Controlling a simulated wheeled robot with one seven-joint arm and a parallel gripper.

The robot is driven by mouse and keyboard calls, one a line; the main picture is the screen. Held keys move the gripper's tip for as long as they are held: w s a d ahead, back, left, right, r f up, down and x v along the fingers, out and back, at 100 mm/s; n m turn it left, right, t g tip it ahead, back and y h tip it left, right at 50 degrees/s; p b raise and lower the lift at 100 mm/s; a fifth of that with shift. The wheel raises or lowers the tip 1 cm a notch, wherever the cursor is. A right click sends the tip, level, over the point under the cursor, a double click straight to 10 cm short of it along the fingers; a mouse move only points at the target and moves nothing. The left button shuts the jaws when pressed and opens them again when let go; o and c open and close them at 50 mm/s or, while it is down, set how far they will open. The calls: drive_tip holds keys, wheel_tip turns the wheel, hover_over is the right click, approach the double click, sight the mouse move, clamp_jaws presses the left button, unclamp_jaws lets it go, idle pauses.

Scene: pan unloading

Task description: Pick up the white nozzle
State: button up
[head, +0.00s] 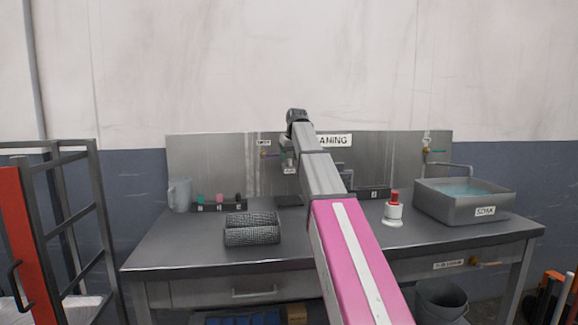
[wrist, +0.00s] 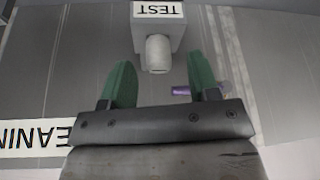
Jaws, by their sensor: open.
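In the wrist view a whitish, rounded nozzle (wrist: 158,54) sticks out of a grey block (wrist: 158,32) that carries a TEST label. My gripper (wrist: 161,65) is open, with one green finger on each side of the nozzle. Gaps show between the nozzle and both fingers, and nothing is held. In the head view my gripper (head: 287,155) is up against the back panel above the bench, partly hidden by my arm. I cannot make out the white nozzle there.
A small purple piece (wrist: 182,90) shows by the right finger in the wrist view. The bench (head: 190,250) holds a wire basket (head: 252,236), a jug (head: 179,195), a red-and-white bottle (head: 393,212) and a SOAK basin (head: 463,208). A rack (head: 75,220) stands left.

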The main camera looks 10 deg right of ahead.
drive_tip(key=shift+x, duration=0.85)
clamp_jaws()
drive_tip(key=shift+r, duration=0.15)
